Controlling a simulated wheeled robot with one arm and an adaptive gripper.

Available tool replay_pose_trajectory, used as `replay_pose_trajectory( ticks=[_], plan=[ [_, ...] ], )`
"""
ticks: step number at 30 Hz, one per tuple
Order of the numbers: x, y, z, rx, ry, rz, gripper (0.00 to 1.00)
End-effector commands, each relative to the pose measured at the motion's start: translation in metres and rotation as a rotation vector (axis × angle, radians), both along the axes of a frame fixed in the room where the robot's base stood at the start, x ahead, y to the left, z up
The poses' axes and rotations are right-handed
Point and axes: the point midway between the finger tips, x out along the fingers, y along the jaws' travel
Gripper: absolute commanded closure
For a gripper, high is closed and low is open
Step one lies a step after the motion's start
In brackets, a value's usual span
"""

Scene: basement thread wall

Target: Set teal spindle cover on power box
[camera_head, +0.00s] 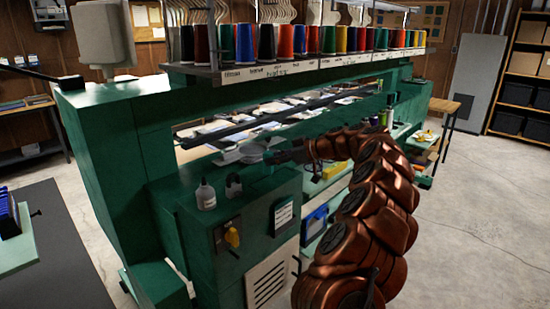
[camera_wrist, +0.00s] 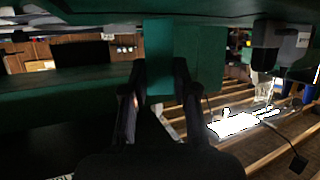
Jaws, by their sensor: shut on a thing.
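My gripper (camera_wrist: 159,92) is shut on a teal block, the spindle cover (camera_wrist: 160,82), which shows between the two dark fingers in the wrist view. In the head view my gripper (camera_head: 275,157) reaches in from the right, above the back right part of the green power box (camera_head: 256,196). The cover is hard to tell from the green machine there, and I cannot tell whether it touches the box.
A white bottle (camera_head: 206,196) and a dark U-shaped item (camera_head: 234,186) stand on the box top, left of my gripper. A shelf of coloured thread spools (camera_head: 286,42) runs above. A green post (camera_head: 105,140) stands at left. Open floor (camera_head: 480,200) lies right.

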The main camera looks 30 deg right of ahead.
Motion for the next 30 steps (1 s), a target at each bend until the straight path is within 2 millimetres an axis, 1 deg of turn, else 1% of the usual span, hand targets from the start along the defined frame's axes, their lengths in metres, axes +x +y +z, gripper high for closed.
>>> replay_pose_trajectory(
  ticks=[14, 15, 22, 30],
  plan=[
    [-0.0002, -0.0001, -0.006, 0.0, 0.0, -0.001, 0.89],
    [-0.0003, -0.0002, -0.0057, 0.0, -0.001, -0.001, 0.71],
    [-0.0003, -0.0002, -0.0048, 0.0, 0.0, 0.0, 0.47],
    [-0.0002, -0.0002, -0.0046, 0.0, 0.0, 0.0, 0.47]
  ],
)
